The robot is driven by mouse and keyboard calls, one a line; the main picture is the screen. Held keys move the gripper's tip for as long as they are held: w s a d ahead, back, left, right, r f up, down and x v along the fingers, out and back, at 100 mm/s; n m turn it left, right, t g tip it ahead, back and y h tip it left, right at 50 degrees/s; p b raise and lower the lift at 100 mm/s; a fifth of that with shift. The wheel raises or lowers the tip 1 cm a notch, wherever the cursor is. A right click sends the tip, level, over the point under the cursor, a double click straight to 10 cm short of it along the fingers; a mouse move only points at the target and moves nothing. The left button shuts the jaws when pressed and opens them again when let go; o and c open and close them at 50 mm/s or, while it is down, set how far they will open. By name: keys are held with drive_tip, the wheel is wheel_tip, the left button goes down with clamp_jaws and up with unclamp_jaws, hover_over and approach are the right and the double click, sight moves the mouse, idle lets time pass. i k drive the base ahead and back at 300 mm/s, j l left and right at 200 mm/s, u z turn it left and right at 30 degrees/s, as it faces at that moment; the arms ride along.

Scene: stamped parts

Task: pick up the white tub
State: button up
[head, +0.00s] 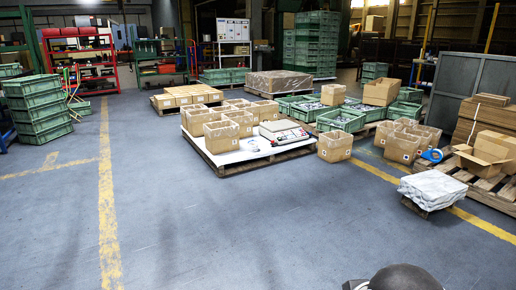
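I cannot make out a white tub for certain. A small pale round item (251,147) lies on the white-topped pallet (232,157) near the middle, too small to identify. A dark rounded part, which looks like part of my arm, shows at the bottom edge right of centre. My gripper's fingers are not in view.
Open cartons (221,136) and a flat scale-like device (284,131) stand on that pallet. A low stack under a grey-white cover (432,189) stands at the right. Green crates (38,108) are stacked at the left. The blue-grey floor (200,230) in front is clear.

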sight(253, 147)
drive_tip(key=i, duration=2.65)
drive_tip(key=i+u, duration=0.1)
drive_tip(key=i, duration=0.55)
drive_tip(key=i+l+u, duration=0.1)
drive_tip(key=i, duration=0.55)
drive_tip(key=i+l, duration=0.15)
drive_tip(key=i, duration=0.45)
drive_tip(key=i+l+u, duration=0.15)
drive_tip(key=i, duration=0.5)
